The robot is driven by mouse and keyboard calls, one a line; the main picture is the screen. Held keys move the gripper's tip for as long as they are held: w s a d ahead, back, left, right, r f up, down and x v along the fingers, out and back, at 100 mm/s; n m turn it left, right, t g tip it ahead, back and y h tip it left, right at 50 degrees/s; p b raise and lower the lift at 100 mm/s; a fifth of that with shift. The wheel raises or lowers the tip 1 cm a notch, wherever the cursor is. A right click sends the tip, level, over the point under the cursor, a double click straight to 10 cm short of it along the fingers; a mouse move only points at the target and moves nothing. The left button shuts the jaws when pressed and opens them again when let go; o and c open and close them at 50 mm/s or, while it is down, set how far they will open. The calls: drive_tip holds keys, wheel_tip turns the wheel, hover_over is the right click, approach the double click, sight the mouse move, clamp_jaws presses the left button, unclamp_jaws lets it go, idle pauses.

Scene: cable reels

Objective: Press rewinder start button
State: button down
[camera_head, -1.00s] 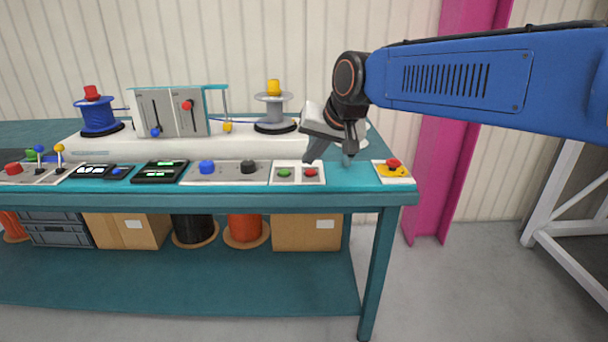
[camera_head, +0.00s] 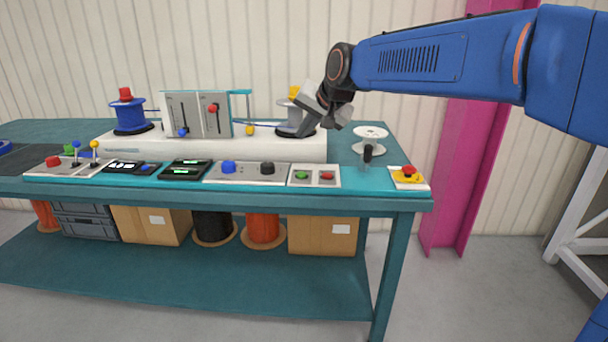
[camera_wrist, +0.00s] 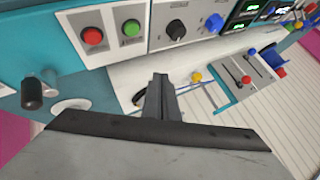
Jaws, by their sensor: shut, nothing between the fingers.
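The green button (camera_head: 302,175) sits beside the red button (camera_head: 326,176) on a small light panel (camera_head: 314,183) at the bench's front edge. In the wrist view the green button (camera_wrist: 132,29) and the red button (camera_wrist: 93,36) show near the top. My gripper (camera_head: 305,129) is shut and empty. It is raised above and behind the button panel, in front of the grey spool at the rewinder, and is not touching the buttons. Its closed fingers (camera_wrist: 162,88) show in the middle of the wrist view.
A yellow and red emergency stop (camera_head: 408,174) sits at the bench's right corner. A white disc (camera_head: 370,133) with a black-handled crank (camera_head: 367,152) stands near it. A blue and black knob panel (camera_head: 247,174) lies left of the buttons. A blue spool (camera_head: 129,115) stands far left.

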sight(304, 175)
drive_tip(key=shift+f, duration=0.15)
drive_tip(key=shift+f, duration=4.25)
drive_tip(key=shift+f, duration=0.15)
drive_tip(key=shift+f, duration=0.3)
